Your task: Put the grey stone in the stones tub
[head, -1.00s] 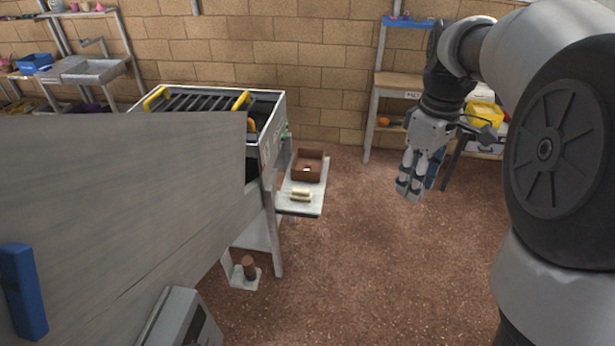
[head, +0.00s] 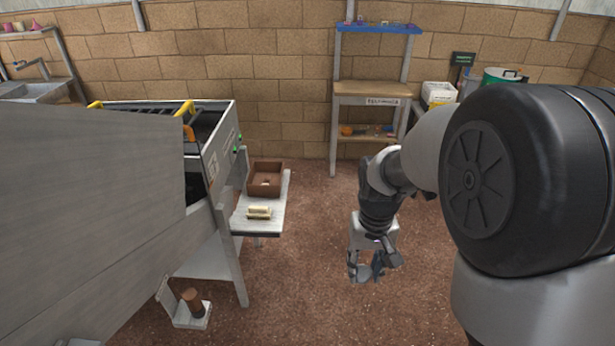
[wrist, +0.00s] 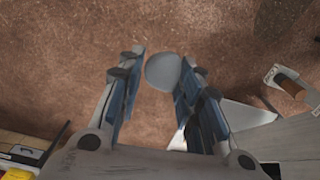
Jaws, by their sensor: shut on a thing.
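The grey stone (wrist: 163,70) is a smooth, rounded, pale grey thing between the fingertips in the wrist view. My gripper (wrist: 158,78) is shut on it, with blue-padded fingers on either side. In the head view my gripper (head: 366,272) hangs low over the floor, right of the small side table, and the stone is hard to make out there. I cannot pick out a tub marked for stones in either view.
A brown box (head: 253,188) and pale bars (head: 259,212) sit on the side table (head: 280,206). A wooden shelf bench (head: 345,88) stands at the wall, with a green pot (head: 504,77) to its right. A big grey slab (head: 90,200) fills the left. Floor around my gripper is clear.

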